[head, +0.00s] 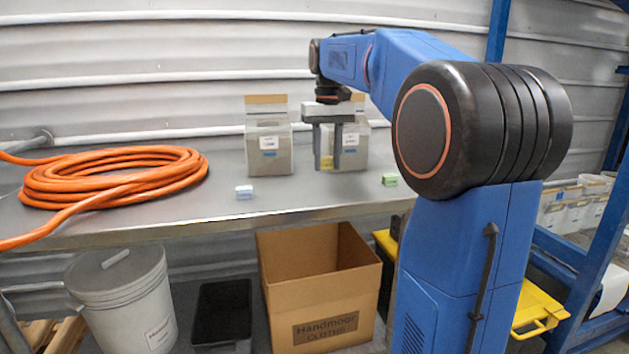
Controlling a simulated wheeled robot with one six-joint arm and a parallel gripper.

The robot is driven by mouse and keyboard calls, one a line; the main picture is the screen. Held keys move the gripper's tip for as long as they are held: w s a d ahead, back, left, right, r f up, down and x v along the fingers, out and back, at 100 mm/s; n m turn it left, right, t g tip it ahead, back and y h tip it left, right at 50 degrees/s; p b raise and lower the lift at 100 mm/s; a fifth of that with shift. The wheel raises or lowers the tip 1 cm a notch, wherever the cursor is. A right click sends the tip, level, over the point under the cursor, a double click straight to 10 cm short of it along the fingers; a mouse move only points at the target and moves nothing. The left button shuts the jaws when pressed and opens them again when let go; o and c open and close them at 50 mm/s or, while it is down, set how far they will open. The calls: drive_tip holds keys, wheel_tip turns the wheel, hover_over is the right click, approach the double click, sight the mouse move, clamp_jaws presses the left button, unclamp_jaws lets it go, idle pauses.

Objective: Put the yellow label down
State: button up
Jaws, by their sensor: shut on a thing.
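The yellow label (327,163) is a small yellow piece held between the fingertips of my gripper (328,166) in the head view. My gripper is shut on it and points straight down, in front of the right-hand grey hopper (356,155). I cannot tell how far the label is above the metal bench (185,212). The fingers hide part of the label and part of the hopper behind.
A second grey hopper (277,160) stands to the left. A small light-blue block (244,193) and a green block (389,180) lie near the bench front. A coiled orange hose (110,178) fills the left side. Bare bench lies between the two blocks.

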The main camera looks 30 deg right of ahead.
sight(327, 193)
drive_tip(key=shift+f, duration=3.25)
drive_tip(key=shift+f, duration=0.15)
drive_tip(key=o, duration=1)
wheel_tip(327, 193, up, 12)
drive_tip(key=shift+s+a+r, duration=0.1)
drive_tip(key=shift+r, duration=0.1)
drive_tip(key=s+a+f+n+t, duration=0.2)
drive_tip(key=s+a+f, duration=0.95)
drive_tip(key=s, duration=0.35)
drive_tip(key=s+a+f+t, duration=0.1)
drive_tip(key=s+f, duration=0.3)
drive_tip(key=f, duration=0.2)
drive_tip(key=s+a+f, duration=0.1)
drive_tip(key=s+f, duration=0.3)
drive_tip(key=f, duration=0.2)
drive_tip(key=s+a+f+n+t, duration=0.1)
drive_tip(key=s+a+f, duration=0.1)
drive_tip(key=s+f, duration=0.3)
drive_tip(key=shift+s+f+t, duration=0.1)
drive_tip(key=shift+f+t, duration=0.2)
drive_tip(key=shift+f, duration=0.35)
